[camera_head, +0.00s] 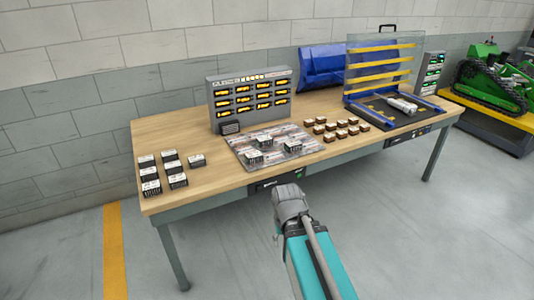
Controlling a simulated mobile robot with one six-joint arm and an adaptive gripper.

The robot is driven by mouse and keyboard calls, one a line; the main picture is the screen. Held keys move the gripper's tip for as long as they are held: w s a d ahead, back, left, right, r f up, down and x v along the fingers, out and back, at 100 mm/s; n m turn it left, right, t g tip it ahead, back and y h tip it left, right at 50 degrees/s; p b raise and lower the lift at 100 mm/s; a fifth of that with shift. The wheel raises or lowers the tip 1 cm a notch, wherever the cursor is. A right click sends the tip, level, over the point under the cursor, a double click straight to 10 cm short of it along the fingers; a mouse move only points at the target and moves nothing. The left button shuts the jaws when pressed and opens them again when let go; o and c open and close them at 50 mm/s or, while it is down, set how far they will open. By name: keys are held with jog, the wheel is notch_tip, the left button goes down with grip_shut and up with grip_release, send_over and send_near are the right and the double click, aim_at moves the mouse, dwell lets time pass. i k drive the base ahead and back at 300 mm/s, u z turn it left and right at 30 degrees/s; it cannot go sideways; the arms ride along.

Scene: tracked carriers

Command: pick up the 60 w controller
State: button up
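I cannot tell which item is the 60 W controller, because the labels are too small to read. Several small black blocks with white tops (171,170) stand at the left end of the wooden table (220,180). More such blocks (254,157) stand on a silvery mat (300,148) at the table's middle. Several small brown blocks with pale tops (330,137) stand in rows right of the mat. My arm, teal with a grey joint, rises in front of the table's front edge. I see no gripper fingers on it.
A grey rack with lit yellow displays (250,98) stands behind the mat. A black tray with blue rails and a clear, yellow-barred panel (382,64) holds a grey-white device (403,104) at right. A blue bin (320,66) is behind. A green tracked machine (490,82) stands far right.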

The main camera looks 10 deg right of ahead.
aim_at(255, 158)
jog(key=u, duration=0.15)
jog(key=i, duration=1.05)
jog(key=u, duration=0.8)
